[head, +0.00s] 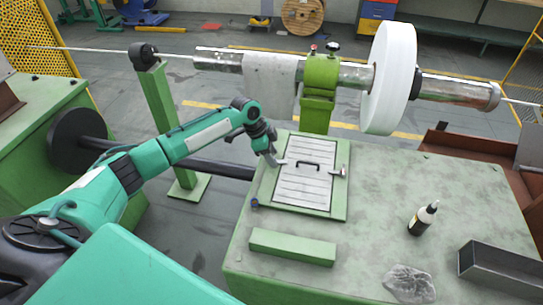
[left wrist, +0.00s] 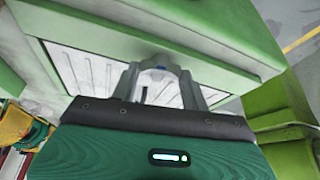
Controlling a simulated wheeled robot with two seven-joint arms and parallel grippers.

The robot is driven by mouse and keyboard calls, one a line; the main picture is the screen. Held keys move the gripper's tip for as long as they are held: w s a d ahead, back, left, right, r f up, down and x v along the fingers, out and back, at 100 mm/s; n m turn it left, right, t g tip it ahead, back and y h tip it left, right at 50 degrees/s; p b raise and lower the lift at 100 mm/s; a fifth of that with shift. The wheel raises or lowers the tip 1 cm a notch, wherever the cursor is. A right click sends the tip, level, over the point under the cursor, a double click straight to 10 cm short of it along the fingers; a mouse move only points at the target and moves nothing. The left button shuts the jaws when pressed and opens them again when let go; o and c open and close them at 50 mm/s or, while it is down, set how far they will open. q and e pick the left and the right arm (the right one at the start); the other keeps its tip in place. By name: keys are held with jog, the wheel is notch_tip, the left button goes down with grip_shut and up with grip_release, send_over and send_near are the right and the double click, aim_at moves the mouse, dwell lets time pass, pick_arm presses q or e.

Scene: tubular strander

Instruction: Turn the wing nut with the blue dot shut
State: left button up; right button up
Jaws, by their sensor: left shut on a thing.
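The slatted white cover panel (head: 302,192) with a green frame lies on the green machine top. My left gripper (head: 274,160) is at the panel's left edge, its fingers shut around a small grey wing nut (head: 282,162). In the left wrist view, my left gripper (left wrist: 160,80) has a finger on either side of the grey wing nut (left wrist: 155,65), which shows a faint bluish patch. The fingers partly hide it, so its exact angle is unclear. Another wing nut (head: 338,172) sits at the panel's right edge. My right gripper is in neither view.
A black handle (head: 308,164) stands up from the panel's middle. A shaft with a white disc (head: 390,80) runs behind.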

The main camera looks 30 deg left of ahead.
pick_arm(q)
jog(key=shift+w+m+g+b, duration=0.1)
jog(key=shift+m+g+b, duration=0.35)
jog(key=shift+m, duration=0.65)
jog(key=o, duration=1)
jog(key=shift+r, duration=0.1)
jog(key=shift+a+r, duration=0.2)
jog(key=shift+r, duration=0.1)
jog(key=b+v, duration=0.4)
jog(key=v, duration=0.9)
jog(key=shift+f, duration=0.15)
